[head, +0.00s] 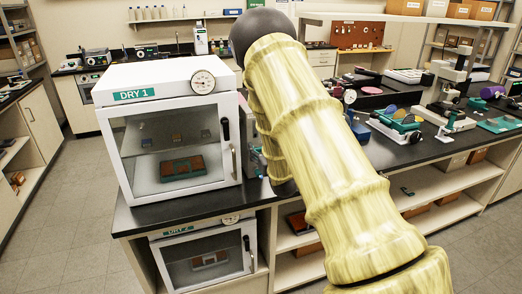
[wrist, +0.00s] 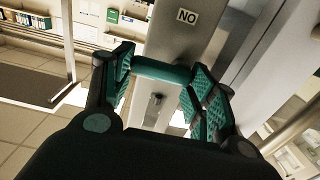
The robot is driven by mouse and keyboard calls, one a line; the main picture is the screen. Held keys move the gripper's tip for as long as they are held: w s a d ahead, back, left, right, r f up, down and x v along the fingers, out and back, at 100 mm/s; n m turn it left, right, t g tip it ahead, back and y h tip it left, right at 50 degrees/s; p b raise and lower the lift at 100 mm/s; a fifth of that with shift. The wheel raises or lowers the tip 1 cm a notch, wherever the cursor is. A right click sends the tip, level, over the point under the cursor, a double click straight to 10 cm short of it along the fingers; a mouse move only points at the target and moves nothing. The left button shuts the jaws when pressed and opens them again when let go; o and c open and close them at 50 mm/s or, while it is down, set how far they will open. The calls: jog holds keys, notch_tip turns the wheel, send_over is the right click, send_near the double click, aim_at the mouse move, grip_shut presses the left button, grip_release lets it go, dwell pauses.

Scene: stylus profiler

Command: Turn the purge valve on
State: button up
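In the wrist view my gripper (wrist: 163,84) has its two green-padded fingers wide apart. A teal bar (wrist: 163,70) spans the gap between the pads. I cannot tell whether it touches them or whether it is the purge valve's handle. Below it is a light grey plate with a small metal knob (wrist: 157,100). Above it is a grey metal panel (wrist: 180,45) with a small label (wrist: 187,16) that reads "NO". In the head view my arm hides my gripper. No purge valve can be made out there.
In the head view a white cabinet (head: 150,76) marked DRY 1 stands on the black bench, with a round gauge (head: 203,82) on its top front. A second cabinet (head: 200,238) is below. Several instruments stand on the bench at right. The floor at left is clear.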

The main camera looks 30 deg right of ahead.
jog(key=shift+c, duration=1.2)
jog(key=shift+m, duration=0.3)
notch_tip(320, 180, down, 2)
jog(key=m+b, duration=0.6)
jog(key=m, duration=0.2)
jog(key=shift+d+b, duration=0.1)
jog(key=shift+b, duration=0.3)
jog(key=m+b, duration=0.3)
jog(key=f+m+b, duration=0.1)
jog(key=m, duration=0.1)
jog(key=shift+a, duration=0.3)
jog(key=m+b, duration=0.2)
jog(key=shift+w+a+f+m, duration=0.1)
jog(key=shift+a+f+m, duration=0.1)
jog(key=shift+m, duration=0.1)
jog(key=shift+a+r+m+b, duration=0.1)
jog(key=shift+a+m+b, duration=0.1)
jog(key=shift+m+b, duration=0.75)
